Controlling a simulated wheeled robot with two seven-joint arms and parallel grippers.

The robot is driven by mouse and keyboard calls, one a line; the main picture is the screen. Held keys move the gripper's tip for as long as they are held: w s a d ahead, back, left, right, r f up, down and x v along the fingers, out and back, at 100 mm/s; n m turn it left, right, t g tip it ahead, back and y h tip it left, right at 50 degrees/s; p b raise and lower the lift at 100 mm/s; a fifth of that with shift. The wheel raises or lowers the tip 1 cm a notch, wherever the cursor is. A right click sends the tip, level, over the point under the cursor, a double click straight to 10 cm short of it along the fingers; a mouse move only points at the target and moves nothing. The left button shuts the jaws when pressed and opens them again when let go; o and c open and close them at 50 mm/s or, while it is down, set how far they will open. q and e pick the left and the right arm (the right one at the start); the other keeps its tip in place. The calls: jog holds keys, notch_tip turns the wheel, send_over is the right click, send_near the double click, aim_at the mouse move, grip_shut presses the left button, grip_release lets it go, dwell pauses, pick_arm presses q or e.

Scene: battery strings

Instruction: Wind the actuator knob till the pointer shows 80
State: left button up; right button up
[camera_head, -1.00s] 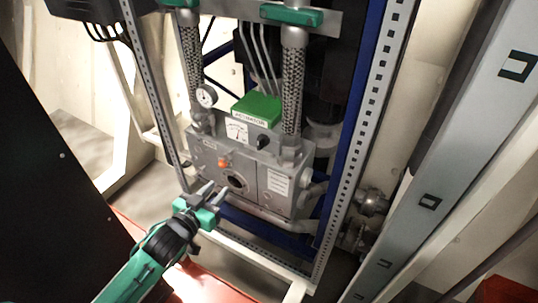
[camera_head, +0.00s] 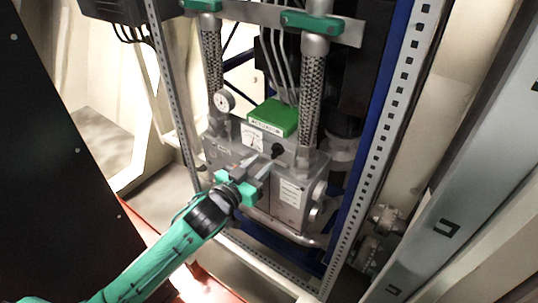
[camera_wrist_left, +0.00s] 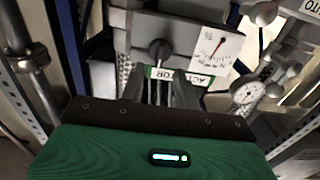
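The actuator unit (camera_head: 287,185) is a grey metal box with a green cover (camera_head: 274,117) on top. My left gripper (camera_head: 264,167) is in front of the panel, just below and left of the knob. Its fingers (camera_wrist_left: 162,84) are apart with nothing between them. My right gripper is not in view.
A round pressure gauge (camera_head: 224,101) is left of the dial. The slotted rack post (camera_head: 383,140) stands at the right. Open room lies in front of the box.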

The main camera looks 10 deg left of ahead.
aim_at(272, 154)
pick_arm(q)
jog(key=shift+x, duration=2.35)
grip_shut()
